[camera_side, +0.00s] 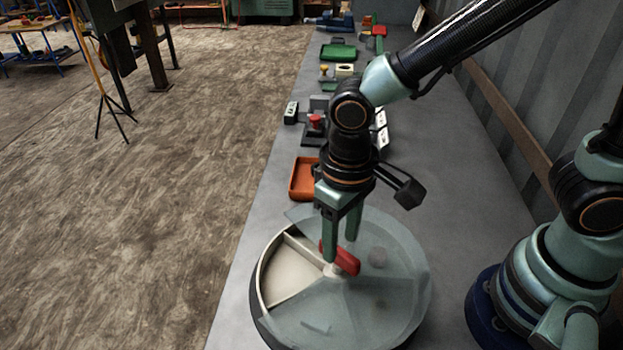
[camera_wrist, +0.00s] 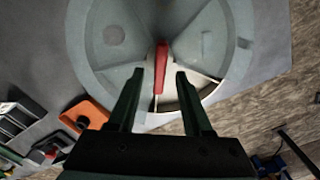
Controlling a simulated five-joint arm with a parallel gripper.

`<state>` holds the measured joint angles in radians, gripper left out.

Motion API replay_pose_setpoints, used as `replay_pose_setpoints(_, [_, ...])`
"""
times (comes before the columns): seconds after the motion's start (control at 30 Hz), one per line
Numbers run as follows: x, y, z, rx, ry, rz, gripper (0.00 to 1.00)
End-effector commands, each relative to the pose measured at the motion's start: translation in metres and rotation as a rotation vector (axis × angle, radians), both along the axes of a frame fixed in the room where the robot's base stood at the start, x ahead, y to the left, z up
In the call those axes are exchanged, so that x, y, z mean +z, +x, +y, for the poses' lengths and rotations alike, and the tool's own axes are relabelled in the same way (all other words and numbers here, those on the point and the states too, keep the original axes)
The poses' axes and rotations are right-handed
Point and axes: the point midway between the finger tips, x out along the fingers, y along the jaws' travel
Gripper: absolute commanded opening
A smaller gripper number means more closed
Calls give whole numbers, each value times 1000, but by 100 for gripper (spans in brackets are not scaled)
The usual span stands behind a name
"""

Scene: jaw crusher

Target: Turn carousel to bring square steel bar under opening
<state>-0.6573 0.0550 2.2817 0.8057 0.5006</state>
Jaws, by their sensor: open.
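The carousel (camera_side: 405,325) is a round tray with pale dividers under a translucent cover, at the bench's front edge. The opening (camera_side: 285,278) in its cover shows a pale compartment at the left that looks empty. A red handle (camera_side: 347,262) stands at the hub; it also shows in the wrist view (camera_wrist: 161,68). My gripper (camera_side: 343,255) points down over the hub, its open fingers on either side of the handle. Whether they touch it I cannot tell. Under the cover, a round grey shape (camera_side: 378,257) and a small bar-like shape (camera_side: 317,326) show dimly; I cannot tell which is the square steel bar.
An orange tray (camera_side: 303,178) sits on the bench just behind the carousel. Farther back are a red-topped device (camera_side: 315,124) and a green tray (camera_side: 338,52). The bench right of the carousel is clear up to my base. The bench edge drops off at left.

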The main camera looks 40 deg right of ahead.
Motion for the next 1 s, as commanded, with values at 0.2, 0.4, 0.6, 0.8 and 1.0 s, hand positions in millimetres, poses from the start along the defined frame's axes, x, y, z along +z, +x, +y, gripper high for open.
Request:
replay_pose_setpoints(0.2, [-18, 0, 0, 0, 0, 1, 50])
replay_pose_setpoints(0.4, [-21, 0, 0, 0, 0, -1, 50])
replay_pose_setpoints(0.6, [-21, 0, 0, 0, 0, -1, 23])
replay_pose_setpoints(0.8, [-20, 0, 0, 0, 0, -1, 0])
replay_pose_setpoints(1.0, [-20, 0, 0, 0, 0, -1, 0])
